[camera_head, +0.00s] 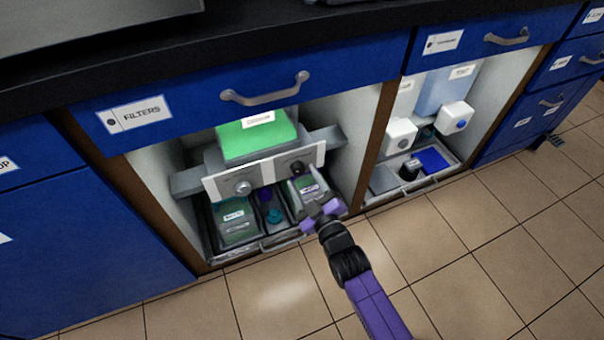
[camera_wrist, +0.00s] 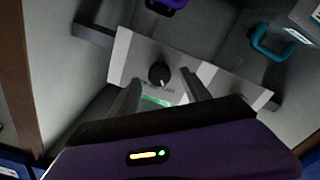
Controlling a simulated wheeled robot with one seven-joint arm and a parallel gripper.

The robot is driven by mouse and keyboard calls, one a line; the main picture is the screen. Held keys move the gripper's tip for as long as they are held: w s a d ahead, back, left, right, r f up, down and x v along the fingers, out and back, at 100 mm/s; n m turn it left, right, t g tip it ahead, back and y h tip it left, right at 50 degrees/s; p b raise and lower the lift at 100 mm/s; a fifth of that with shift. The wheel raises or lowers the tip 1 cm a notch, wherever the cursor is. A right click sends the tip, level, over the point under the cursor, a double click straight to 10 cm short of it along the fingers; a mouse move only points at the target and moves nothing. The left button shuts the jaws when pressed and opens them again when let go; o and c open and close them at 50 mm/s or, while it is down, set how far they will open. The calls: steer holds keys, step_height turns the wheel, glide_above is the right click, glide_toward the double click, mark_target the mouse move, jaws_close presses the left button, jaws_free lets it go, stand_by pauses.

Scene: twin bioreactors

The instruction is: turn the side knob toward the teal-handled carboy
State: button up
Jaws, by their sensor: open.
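A black side knob (camera_head: 297,167) sits on the right part of a white panel (camera_head: 268,176) inside the open cabinet bay. In the wrist view the same knob (camera_wrist: 159,72) appears between my gripper's two fingertips (camera_wrist: 161,80), with a gap on each side. I cannot tell how deep the fingers reach around it. My gripper (camera_head: 314,182) is open and empty, coming from the front right. The teal-handled carboy (camera_head: 236,222) stands below the panel at the left; its teal handle (camera_wrist: 270,42) shows at the wrist view's upper right.
A green-lit box (camera_head: 256,138) is above the panel. A wooden divider (camera_head: 372,145) bounds the bay at the right. The tiled floor in front is clear.

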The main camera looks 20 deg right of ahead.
steer(key=s+p, duration=0.1)
steer(key=s, duration=0.4)
steer(key=shift+s+p, duration=0.3)
steer(key=shift+s, duration=0.1)
steer(key=s+r+m+g, duration=0.15)
steer(key=s+r, duration=0.35)
steer(key=s, duration=0.7)
steer(key=s+r+m+g, duration=0.1)
steer(key=s+r+m, duration=0.3)
steer(key=s, duration=0.8)
steer(key=s+r+m+g, duration=0.15)
steer(key=s+r, duration=0.45)
steer(key=s, duration=0.6)
step_height(320, 180, up, 33)
steer(key=p, duration=3.2)
steer(key=shift+w+t+p, duration=0.2)
steer(key=shift+t+p, duration=0.15)
steer(key=shift+t, duration=0.05)
steer(key=shift+o, duration=0.2)
